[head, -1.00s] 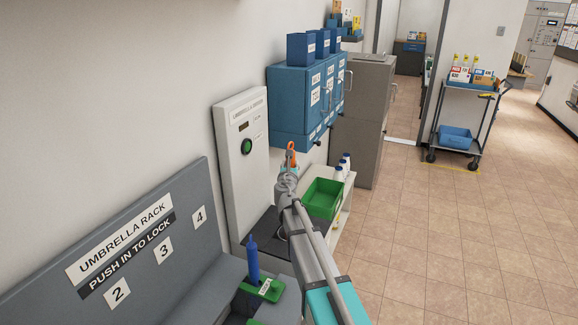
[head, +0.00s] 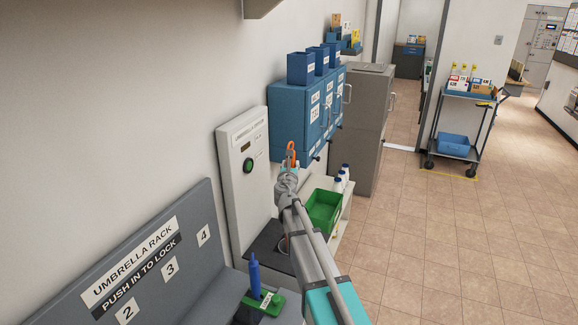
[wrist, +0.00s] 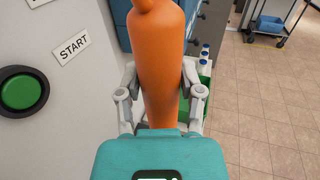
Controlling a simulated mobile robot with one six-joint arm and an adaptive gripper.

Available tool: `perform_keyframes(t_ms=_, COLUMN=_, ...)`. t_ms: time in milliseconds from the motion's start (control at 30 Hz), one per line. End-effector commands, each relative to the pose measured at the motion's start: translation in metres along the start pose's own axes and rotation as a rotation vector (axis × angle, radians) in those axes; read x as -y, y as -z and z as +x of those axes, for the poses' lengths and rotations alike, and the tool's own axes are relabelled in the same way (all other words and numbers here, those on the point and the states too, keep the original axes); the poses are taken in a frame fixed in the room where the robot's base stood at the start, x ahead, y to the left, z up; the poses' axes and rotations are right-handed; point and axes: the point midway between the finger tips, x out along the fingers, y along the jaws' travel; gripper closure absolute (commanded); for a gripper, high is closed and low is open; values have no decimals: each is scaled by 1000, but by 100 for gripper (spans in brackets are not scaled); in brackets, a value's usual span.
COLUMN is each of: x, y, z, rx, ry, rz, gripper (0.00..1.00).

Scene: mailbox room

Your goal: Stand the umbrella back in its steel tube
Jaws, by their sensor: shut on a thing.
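An orange umbrella (wrist: 157,60) is between the two fingers of my gripper (wrist: 157,97), which is shut on it. I cannot pick out the steel tube for certain.
The dryer cabinet (head: 235,200) has a green button, seen large in the wrist view (wrist: 20,92). A green bin (head: 324,208) and white bottles (head: 343,173) stand right of my arm. Blue wall cabinets (head: 295,110) hang behind. Tiled floor (head: 430,250) is clear at right.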

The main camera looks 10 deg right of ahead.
Motion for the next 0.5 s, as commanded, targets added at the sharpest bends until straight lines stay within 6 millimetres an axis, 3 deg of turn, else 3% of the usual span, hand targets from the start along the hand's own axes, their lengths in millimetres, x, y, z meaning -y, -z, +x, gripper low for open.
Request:
perform_keyframes(t_ms=233, x=0, y=-25, z=0, rx=0, ry=0, rz=0, gripper=100)
perform_keyframes(t_ms=500, x=0, y=-31, z=0, rx=0, ry=0, rz=0, gripper=100)
